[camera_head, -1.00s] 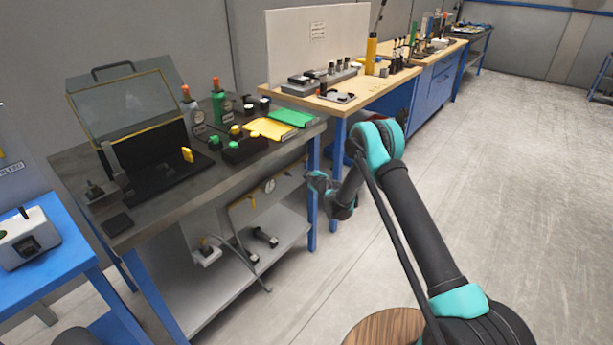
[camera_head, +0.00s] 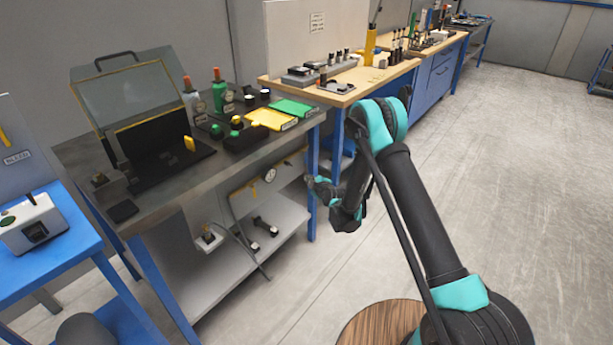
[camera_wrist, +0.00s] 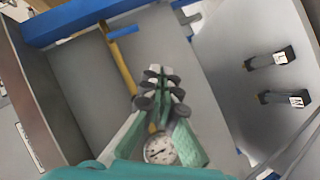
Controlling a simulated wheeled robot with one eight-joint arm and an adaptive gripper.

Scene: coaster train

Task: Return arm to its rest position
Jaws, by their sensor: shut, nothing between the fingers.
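My arm (camera_head: 412,205) is black with teal joints and rises from the lower right in the head view. It bends at a high elbow, and its wrist hangs in front of the metal workbench. My gripper (camera_head: 318,188) is at the bench's right end, below the level of its top, small and partly unclear there. In the wrist view my gripper (camera_wrist: 160,88) has its green fingers with dark pads drawn together. Nothing shows between them. A round gauge (camera_wrist: 160,149) appears behind the fingers.
The metal workbench (camera_head: 170,205) carries a clear-lidded station (camera_head: 130,95), a yellow tray (camera_head: 270,119) and a green tray (camera_head: 293,107). Its lower shelf (camera_head: 210,285) holds two dark-handled parts (camera_wrist: 272,60). A wooden bench (camera_head: 375,82) stands behind. Open floor (camera_head: 510,180) lies to the right.

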